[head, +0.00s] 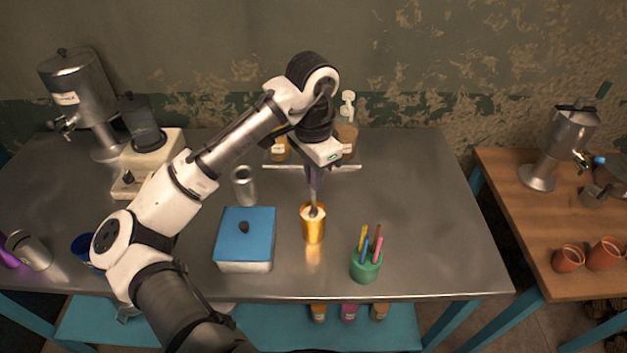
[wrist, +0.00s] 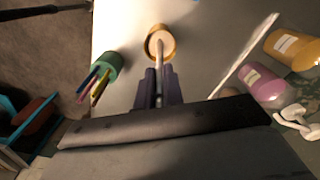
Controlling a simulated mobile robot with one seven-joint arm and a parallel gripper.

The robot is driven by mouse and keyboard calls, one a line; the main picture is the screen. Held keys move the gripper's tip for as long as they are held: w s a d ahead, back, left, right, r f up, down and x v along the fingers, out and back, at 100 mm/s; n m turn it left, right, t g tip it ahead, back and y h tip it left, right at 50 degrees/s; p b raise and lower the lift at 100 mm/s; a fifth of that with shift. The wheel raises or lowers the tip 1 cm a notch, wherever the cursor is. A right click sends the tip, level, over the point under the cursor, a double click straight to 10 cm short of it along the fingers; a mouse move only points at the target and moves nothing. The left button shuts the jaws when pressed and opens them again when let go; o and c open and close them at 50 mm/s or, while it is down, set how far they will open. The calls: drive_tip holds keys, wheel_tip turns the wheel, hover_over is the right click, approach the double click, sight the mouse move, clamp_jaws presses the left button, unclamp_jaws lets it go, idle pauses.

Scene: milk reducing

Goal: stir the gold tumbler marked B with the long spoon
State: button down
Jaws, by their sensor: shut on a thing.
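The gold tumbler (head: 314,226) stands upright on the metal table, right of the blue-lidded box. In the wrist view its gold rim (wrist: 149,47) surrounds a pale content. My gripper (head: 315,180) is above the tumbler, pointing down, shut on the long spoon (head: 313,200). The spoon's lower end reaches into the tumbler's mouth, and its tip is hidden inside. In the wrist view my gripper's dark fingers (wrist: 159,88) close around the spoon's shaft (wrist: 159,70). I cannot read a letter B on the tumbler.
A green cup with colored sticks (head: 365,265) stands to the tumbler's right, near the front edge. The blue-lidded box (head: 245,255) is to the left, with a silver tumbler (head: 244,186) behind it. The table's right side is clear.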

drive_tip(key=shift+r, duration=1.85)
drive_tip(key=shift+r, duration=2.5)
